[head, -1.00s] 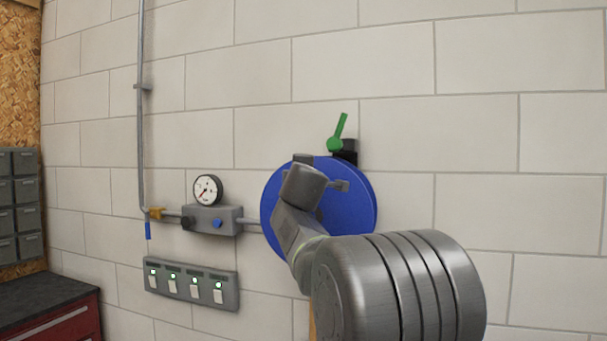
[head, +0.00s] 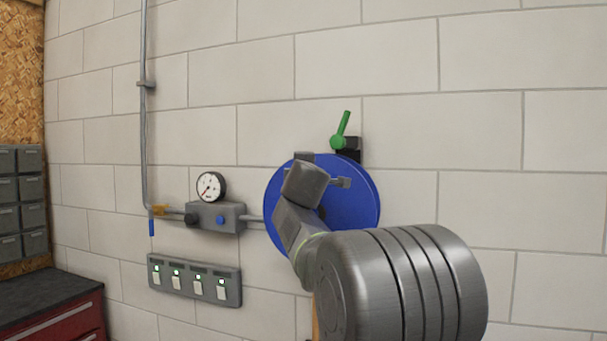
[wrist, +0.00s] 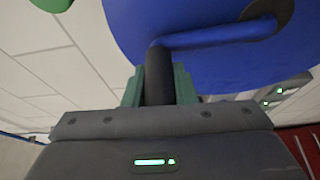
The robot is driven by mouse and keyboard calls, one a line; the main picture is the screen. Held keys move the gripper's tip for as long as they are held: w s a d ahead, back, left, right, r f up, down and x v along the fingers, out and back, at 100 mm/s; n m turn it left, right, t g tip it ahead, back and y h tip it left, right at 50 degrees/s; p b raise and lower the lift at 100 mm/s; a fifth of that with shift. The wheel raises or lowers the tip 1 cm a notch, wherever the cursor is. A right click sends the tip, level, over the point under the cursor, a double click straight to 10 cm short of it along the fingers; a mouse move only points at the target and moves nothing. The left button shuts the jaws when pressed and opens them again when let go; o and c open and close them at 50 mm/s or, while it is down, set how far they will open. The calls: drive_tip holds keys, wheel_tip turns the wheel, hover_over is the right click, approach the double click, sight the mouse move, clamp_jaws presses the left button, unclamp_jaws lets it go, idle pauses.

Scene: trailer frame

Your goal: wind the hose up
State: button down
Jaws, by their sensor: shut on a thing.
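The blue hose reel (head: 352,198) is a round disc on the block wall, partly hidden behind my arm in the head view. In the wrist view the blue disc (wrist: 215,65) fills the top right, with a blue crank arm (wrist: 225,36) across it. A dark upright crank handle (wrist: 159,77) stands at the crank arm's left end. My gripper (wrist: 160,85) has its green fingers on both sides of this handle and is shut on it. No hose can be made out in either view.
A green lever (head: 341,130) on a black mount sits above the reel. Left of it are a pressure gauge (head: 211,187), a grey manifold (head: 214,215) with a pipe, and a switch panel (head: 195,280). A red cabinet (head: 60,312) stands at the lower left.

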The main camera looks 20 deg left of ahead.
drive_tip(key=shift+w+a+f, duration=0.1)
drive_tip(key=shift+a+f, duration=0.1)
drive_tip(key=shift+f, duration=0.35)
drive_tip(key=c, duration=1.3)
unclamp_jaws()
drive_tip(key=shift+o, duration=0.6)
drive_tip(key=shift+a+r, duration=0.15)
drive_tip(key=shift+a, duration=0.1)
drive_tip(key=shift+s+d+r, duration=0.15)
drive_tip(key=shift+s+d, duration=0.05)
drive_tip(key=shift+d, duration=0.05)
drive_tip(key=b+v, duration=0.3)
drive_tip(key=v, duration=1)
drive_tip(key=shift+s+b, duration=0.25)
drive_tip(key=shift+b, duration=0.1)
drive_tip(key=shift+d, duration=0.1)
